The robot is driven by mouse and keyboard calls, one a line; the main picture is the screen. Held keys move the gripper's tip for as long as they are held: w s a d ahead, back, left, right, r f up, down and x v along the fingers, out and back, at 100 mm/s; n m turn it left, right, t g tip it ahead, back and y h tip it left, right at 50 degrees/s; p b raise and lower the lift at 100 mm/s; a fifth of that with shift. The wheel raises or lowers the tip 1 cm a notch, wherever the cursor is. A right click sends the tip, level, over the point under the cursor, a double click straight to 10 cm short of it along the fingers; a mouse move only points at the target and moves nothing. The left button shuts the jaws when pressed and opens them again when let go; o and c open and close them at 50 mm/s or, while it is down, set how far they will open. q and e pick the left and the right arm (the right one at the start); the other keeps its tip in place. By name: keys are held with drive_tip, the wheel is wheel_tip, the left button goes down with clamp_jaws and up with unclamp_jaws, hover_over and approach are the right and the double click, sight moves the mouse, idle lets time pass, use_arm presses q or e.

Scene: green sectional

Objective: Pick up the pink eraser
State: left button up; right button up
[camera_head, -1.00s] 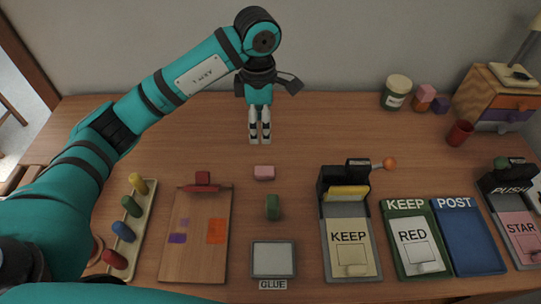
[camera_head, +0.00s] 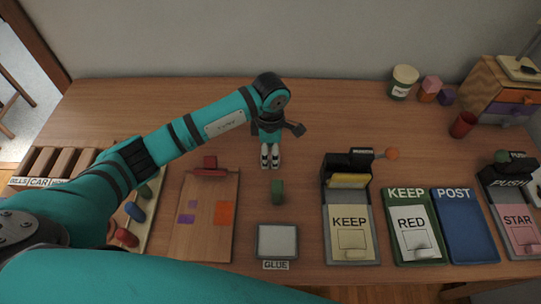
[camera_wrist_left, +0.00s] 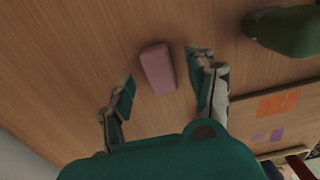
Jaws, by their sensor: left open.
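The pink eraser (camera_wrist_left: 157,69) lies on the wooden table in the left wrist view, just beyond and between the two fingertips of my left gripper (camera_wrist_left: 163,75). The fingers are apart, and I see no contact with the eraser. In the head view my left gripper (camera_head: 270,166) points down at the table behind the green block, and it hides the eraser there. My right gripper is not in view.
A green block (camera_head: 277,192) stands close in front of the gripper, with a glue pad (camera_head: 277,241) nearer. A clipboard (camera_head: 188,245) lies to the left. A KEEP stamp station (camera_head: 348,221) and trays stand right. The table behind is mostly clear.

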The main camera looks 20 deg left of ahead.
sight(270, 156)
use_arm(q)
drive_tip(key=shift+f, duration=1.05)
clamp_jaws()
wheel_tip(270, 156, up, 10)
drive_tip(key=shift+b, duration=0.65)
